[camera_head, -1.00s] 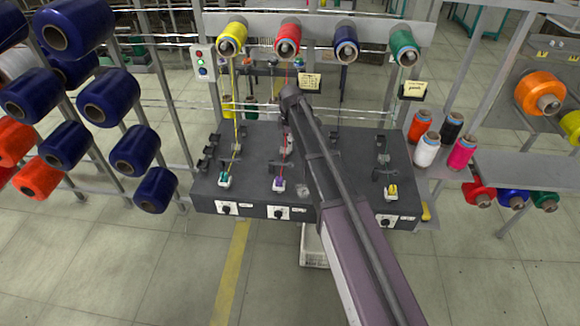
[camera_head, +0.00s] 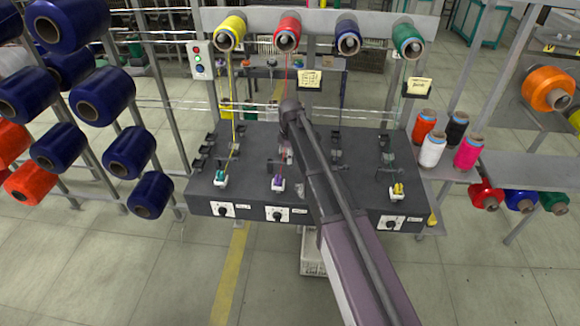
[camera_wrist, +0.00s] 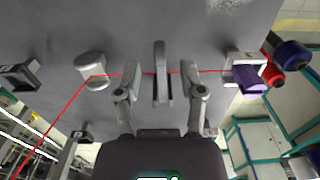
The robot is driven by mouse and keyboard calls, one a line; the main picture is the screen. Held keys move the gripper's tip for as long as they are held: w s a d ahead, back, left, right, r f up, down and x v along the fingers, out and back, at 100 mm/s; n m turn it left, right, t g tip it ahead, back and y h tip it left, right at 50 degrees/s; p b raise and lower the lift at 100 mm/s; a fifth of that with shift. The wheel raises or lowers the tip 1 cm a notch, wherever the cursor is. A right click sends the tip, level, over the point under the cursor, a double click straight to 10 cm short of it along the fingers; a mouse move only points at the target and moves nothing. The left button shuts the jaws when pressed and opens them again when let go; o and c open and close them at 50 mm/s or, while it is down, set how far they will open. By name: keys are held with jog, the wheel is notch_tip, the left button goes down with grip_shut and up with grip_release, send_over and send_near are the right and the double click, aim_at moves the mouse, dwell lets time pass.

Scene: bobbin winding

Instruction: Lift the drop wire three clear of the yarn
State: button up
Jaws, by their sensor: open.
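In the wrist view a narrow grey upright drop wire (camera_wrist: 157,60) stands in the middle, and the thin red yarn (camera_wrist: 112,75) runs across at its level. I cannot read a number on it, so I cannot confirm that it is drop wire three. My gripper (camera_wrist: 174,78) is open, one finger on each side of the drop wire, with a gap visible on both sides. In the head view my arm hides most of the gripper and the drop wire. The red yarn also shows in the head view (camera_head: 286,72), coming down from the red cone (camera_head: 287,38).
A grey guide (camera_wrist: 92,68) stands left of the fingers and a purple-and-white part (camera_wrist: 246,76) stands right. The dark machine deck (camera_head: 258,150) carries other stations. Red, white and pink cones (camera_head: 468,152) stand at the right; blue bobbins (camera_head: 130,152) hang at the left.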

jog(key=shift+f+b, duration=1.2)
jog(key=shift+f, duration=0.3)
jog(key=shift+a, duration=0.1)
grip_shut()
